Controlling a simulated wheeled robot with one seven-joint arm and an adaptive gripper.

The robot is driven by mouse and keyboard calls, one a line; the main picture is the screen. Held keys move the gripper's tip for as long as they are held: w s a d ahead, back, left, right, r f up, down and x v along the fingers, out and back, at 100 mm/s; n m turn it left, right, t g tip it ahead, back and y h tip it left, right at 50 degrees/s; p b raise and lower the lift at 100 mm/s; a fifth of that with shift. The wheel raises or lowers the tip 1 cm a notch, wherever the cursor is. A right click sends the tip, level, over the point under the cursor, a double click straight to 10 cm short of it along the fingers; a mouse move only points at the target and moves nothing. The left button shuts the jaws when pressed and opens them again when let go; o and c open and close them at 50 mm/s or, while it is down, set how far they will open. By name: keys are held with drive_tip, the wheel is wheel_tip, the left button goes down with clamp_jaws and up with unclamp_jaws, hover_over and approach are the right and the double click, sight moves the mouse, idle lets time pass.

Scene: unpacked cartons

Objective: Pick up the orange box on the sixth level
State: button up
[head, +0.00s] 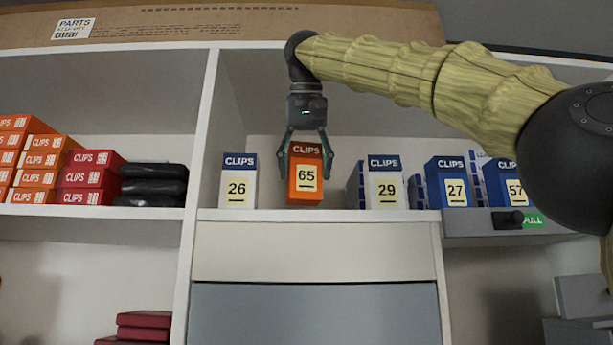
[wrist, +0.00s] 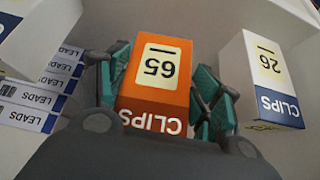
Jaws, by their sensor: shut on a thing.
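The orange box (head: 305,187), marked CLIPS and 65, stands upright near the front edge of the shelf (head: 300,215) in the head view. It also shows in the wrist view (wrist: 155,75), where its label appears upside down. My gripper (head: 306,165) comes down from above, with one finger on each side of the box's upper part, shut on it. In the wrist view the teal fingers (wrist: 158,92) flank the box. I cannot tell whether its base touches the shelf.
A white-and-blue box marked 26 (head: 238,188) stands left, a box marked 29 (head: 384,190) right. Boxes 27 (head: 455,190) and 57 (head: 511,190) are further right. LEADS boxes (wrist: 40,100) lie beside the gripper. An upright divider (head: 200,130) stands left; a carton (head: 220,22) is on top.

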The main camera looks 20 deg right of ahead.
drive_tip(key=shift+w+a+r, duration=0.1)
drive_tip(key=shift+w+r, duration=0.1)
drive_tip(key=s+b, duration=0.5)
drive_tip(key=s, duration=0.6)
drive_tip(key=shift+r, duration=0.45)
